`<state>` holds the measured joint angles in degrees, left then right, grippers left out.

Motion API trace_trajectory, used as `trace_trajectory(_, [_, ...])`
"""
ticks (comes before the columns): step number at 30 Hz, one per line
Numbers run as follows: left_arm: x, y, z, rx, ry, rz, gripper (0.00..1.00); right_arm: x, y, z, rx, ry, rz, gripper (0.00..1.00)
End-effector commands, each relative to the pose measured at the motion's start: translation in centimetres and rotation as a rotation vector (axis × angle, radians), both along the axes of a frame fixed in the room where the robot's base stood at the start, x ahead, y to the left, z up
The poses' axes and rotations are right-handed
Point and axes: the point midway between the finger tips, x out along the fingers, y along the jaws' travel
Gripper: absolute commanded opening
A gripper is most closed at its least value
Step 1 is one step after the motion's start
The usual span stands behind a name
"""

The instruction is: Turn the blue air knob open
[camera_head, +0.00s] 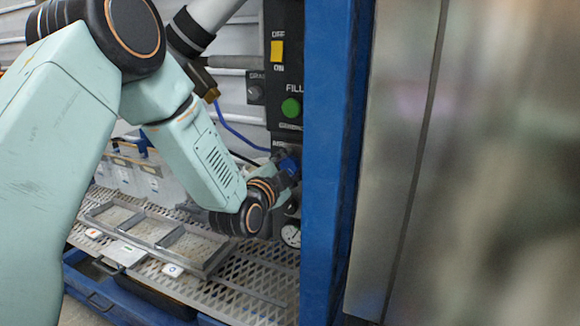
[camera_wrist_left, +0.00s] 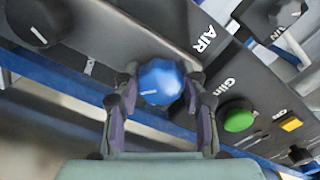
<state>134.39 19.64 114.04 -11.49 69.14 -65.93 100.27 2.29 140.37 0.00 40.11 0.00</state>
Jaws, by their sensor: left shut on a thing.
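The blue air knob (camera_wrist_left: 160,82) sits on the dark panel beside the white AIR label in the left wrist view. A white pointer line shows on its face. My left gripper (camera_wrist_left: 158,98) has one finger on each side of the knob and is shut on it. In the head view the left gripper (camera_head: 283,172) reaches the panel, and the blue knob (camera_head: 289,162) shows partly behind its fingers. My right gripper is in neither view.
The panel holds a green FILL button (camera_head: 291,108), a yellow switch (camera_head: 277,51) and a gauge (camera_head: 291,235). A blue post (camera_head: 330,150) stands close on the right. A metal frame (camera_head: 155,230) lies on the perforated deck (camera_head: 245,295) below my arm.

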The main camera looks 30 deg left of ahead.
Motion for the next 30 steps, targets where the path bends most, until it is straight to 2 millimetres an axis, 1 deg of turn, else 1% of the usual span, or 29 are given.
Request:
trace_trajectory(1, [0.0,0.0,0.0,0.0,0.001,0.001,0.25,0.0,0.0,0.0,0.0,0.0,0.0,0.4])
trace_trajectory(6, [0.0,0.0,0.0,0.0,0.001,0.001,0.11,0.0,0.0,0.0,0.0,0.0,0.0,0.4])
trace_trajectory(7, [0.0,0.0,0.0,0.0,0.001,0.001,0.1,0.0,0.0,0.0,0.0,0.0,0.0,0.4])
trace_trajectory(13, [0.0,0.0,0.0,-0.016,0.0,0.0,0.1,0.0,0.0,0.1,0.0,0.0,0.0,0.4])
trace_trajectory(17, [0.0,0.0,0.0,-0.06,-0.002,0.0,0.1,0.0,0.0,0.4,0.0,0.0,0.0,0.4])
trace_trajectory(23, [0.0,0.0,0.0,-0.191,-0.008,0.0,0.1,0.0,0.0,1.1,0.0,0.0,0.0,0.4])
trace_trajectory(30, [0.0,0.0,0.0,-0.413,-0.021,0.0,0.1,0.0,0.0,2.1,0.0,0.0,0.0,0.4])
